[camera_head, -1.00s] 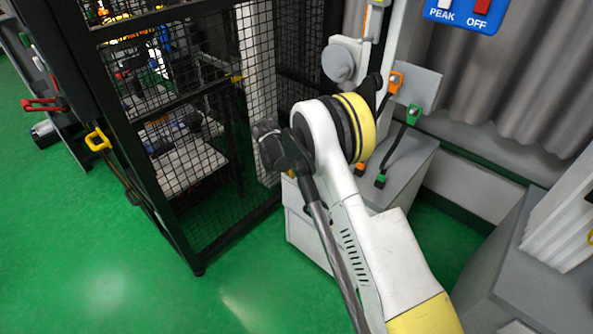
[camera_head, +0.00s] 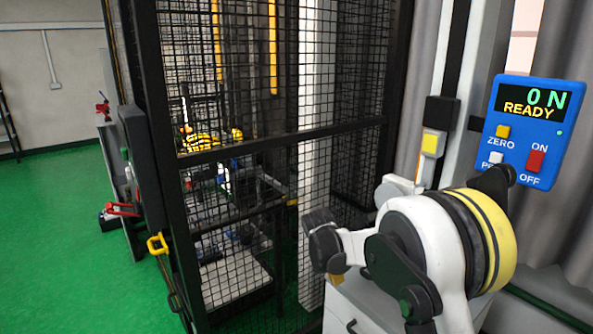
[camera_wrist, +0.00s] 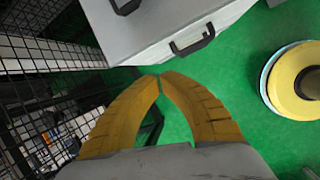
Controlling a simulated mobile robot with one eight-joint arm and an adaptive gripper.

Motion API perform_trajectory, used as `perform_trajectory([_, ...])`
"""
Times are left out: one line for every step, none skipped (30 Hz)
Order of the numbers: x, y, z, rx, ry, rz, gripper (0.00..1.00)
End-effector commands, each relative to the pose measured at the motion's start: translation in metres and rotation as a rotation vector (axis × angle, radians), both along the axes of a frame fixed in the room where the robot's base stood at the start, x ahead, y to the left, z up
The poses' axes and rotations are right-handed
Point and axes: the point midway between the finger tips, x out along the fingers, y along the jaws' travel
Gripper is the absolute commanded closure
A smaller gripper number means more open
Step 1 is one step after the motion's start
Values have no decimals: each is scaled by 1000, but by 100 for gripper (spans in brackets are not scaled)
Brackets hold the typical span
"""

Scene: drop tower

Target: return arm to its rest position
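My arm shows at the lower right of the head view as a folded white arm with a wide yellow and black joint, in front of a grey cabinet. I cannot make out my gripper's fingers in the head view. In the wrist view my gripper (camera_wrist: 160,77) shows two yellow fingers with their tips together and nothing between them. It points over green floor, near a grey cabinet (camera_wrist: 165,30) with black handles.
A black mesh cage (camera_head: 255,150) stands left of my arm, with a yellow latch (camera_head: 157,244) on its frame. A blue display box (camera_head: 526,130) reads "0 N READY". Green floor (camera_head: 60,230) is open at the left.

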Motion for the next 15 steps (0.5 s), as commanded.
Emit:
perform_trajectory([-15, -7, 27, 40, -34, -78, 100])
perform_trajectory([-23, -11, 41, 66, -56, -130, 100])
perform_trajectory([-34, -15, 58, 101, -85, -198, 100])
perform_trajectory([-44, -18, 71, 129, -106, -250, 100])
perform_trajectory([-53, -21, 82, 155, -126, -300, 100])
perform_trajectory([-66, -26, 97, 193, -153, -369, 100])
perform_trajectory([-77, -29, 107, 221, -172, -420, 100])
perform_trajectory([-88, -32, 117, 248, -192, -472, 100])
perform_trajectory([-103, -36, 129, 287, -216, -541, 100])
perform_trajectory([-114, -38, 137, 317, -234, -593, 100])
perform_trajectory([-126, -41, 145, 346, -251, -645, 100])
perform_trajectory([-142, -45, 154, 386, -274, -714, 100])
perform_trajectory([-154, -47, 160, 417, -290, -766, 100])
perform_trajectory([-166, -49, 165, 446, -306, -819, 100])
perform_trajectory([-182, -52, 171, 488, -326, -888, 100])
